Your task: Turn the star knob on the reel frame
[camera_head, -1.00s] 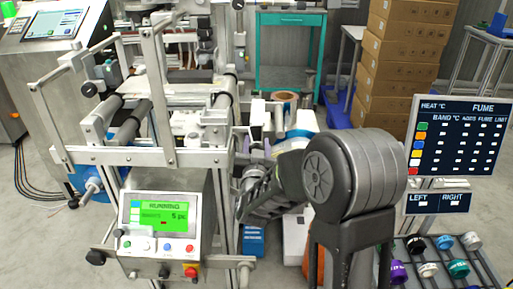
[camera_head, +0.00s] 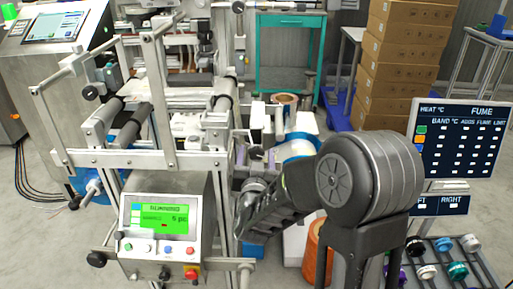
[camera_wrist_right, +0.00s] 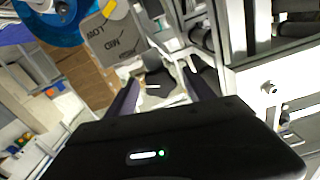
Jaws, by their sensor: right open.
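My right gripper (camera_wrist_right: 161,80) is open in the wrist view, its two dark fingers spread apart. A dark knob-like shape (camera_wrist_right: 153,72) shows between and beyond the fingertips. I cannot tell if it is the star knob, and no contact is clear. In the head view my right gripper (camera_head: 243,222) is at the right side of the metal reel frame (camera_head: 162,158), seen mostly from behind. My arm covers part of that side. Round black knobs show on the frame's left (camera_head: 90,92) and at its lower left (camera_head: 97,259). My left gripper is out of view.
A control box (camera_head: 163,248) with a green screen is at the frame's front. An orange roll (camera_head: 314,252) is behind my arm. Stacked cartons (camera_head: 404,60) stand behind.

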